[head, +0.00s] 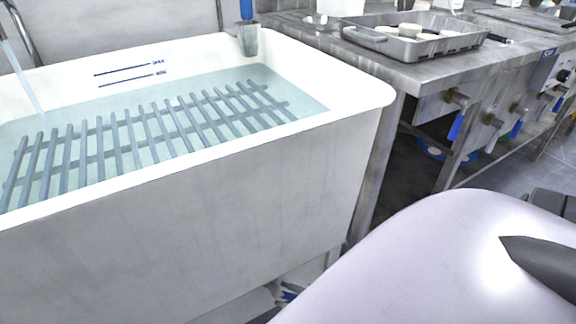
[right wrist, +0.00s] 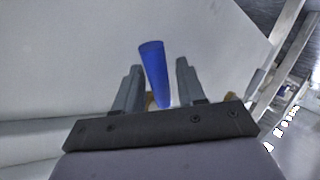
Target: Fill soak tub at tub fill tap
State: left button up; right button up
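The white soak tub (head: 230,200) fills the left of the head view. Clear water (head: 290,88) stands in it over a slatted grey rack, its surface just below the lower of two dark level marks (head: 125,80). A thin stream (head: 22,78) falls into the tub at the far left; the spout's end is out of view. In the right wrist view, my right gripper (right wrist: 157,72) is open, with a blue lever handle (right wrist: 153,70) between its fingers and gaps on both sides. A bit of blue (head: 289,297) shows below the tub in the head view. My left gripper is not in view.
A metal cup (head: 248,41) hangs at the tub's back corner. A steel bench (head: 400,72) stands to the right, carrying a metal tray (head: 425,48) with white pieces. Valves with blue handles (head: 456,126) project from its front.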

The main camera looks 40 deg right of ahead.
jog(key=shift+s+r, duration=0.1)
jog(key=shift+s, duration=0.05)
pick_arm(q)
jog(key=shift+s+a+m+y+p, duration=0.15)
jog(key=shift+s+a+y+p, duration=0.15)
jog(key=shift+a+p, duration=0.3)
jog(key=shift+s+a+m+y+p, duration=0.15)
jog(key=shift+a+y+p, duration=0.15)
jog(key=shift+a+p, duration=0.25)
pick_arm(e)
jog(key=v, duration=0.7)
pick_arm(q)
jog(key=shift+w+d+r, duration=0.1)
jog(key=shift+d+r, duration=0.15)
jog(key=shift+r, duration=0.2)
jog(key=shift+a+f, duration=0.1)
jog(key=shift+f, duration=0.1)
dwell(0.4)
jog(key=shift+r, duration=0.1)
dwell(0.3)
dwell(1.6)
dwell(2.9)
